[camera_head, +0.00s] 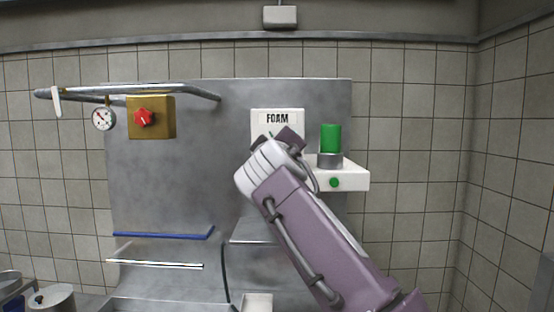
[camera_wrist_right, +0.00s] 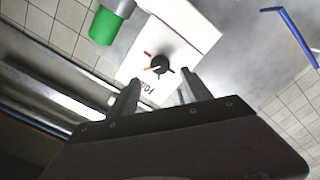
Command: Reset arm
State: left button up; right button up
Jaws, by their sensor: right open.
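My right arm reaches up from the lower right in the head view. Its gripper (camera_head: 277,139) is in front of the white panel marked FOAM (camera_head: 277,118) and covers the panel's lower part. In the right wrist view the two fingers of the gripper (camera_wrist_right: 160,92) are apart, with nothing between them. A black dial (camera_wrist_right: 158,66) with coloured marks around it sits on the white panel, just beyond the fingertips. I cannot tell whether the fingers touch it. My left gripper is not in view.
A green cylinder (camera_head: 331,138) in a grey collar stands on a white bracket (camera_head: 353,180) right of my gripper. A brass box with a red knob (camera_head: 145,117), a gauge (camera_head: 103,118) and a metal pipe (camera_head: 75,93) are at left. A blue-edged shelf (camera_head: 165,236) is below.

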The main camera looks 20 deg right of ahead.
jog(key=shift+s+a, duration=0.15)
jog(key=shift+s, duration=0.45)
